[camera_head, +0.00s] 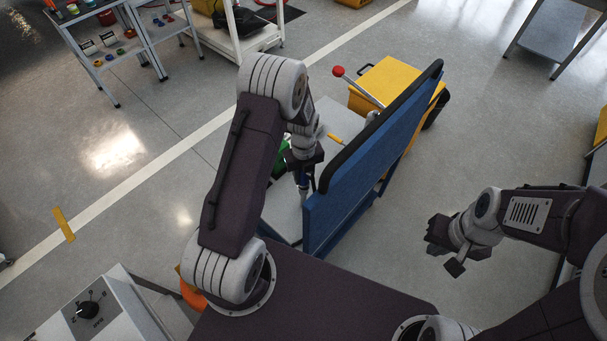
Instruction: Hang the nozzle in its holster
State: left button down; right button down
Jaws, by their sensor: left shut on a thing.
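My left gripper (304,162) is shut at the left side of the blue panel, over a grey surface. Just below its fingers a slim blue and dark piece (304,184) shows, which looks like part of the nozzle; the fingers and arm hide the rest. A green part (282,152) shows just left of the gripper, partly behind my arm. I cannot make out the holster; the panel and my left arm cover much of that area. My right gripper (446,249) is open and empty, over bare floor right of the panel.
The blue panel (352,170) with a black top edge stands right beside my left gripper. Behind it are a yellow box (392,80) and a red-knobbed lever (338,71). A grey control box (95,308) is at lower left.

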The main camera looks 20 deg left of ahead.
pick_arm(q)
jog(key=shift+f+b, duration=0.35)
jog(key=shift+f, duration=0.25)
jog(key=shift+c, duration=2.3)
grip_release()
notch_tip(320, 180, up, 11)
jog(key=p, duration=0.9)
jog(key=shift+r+p, duration=0.15)
jog(key=shift+p, duration=0.25)
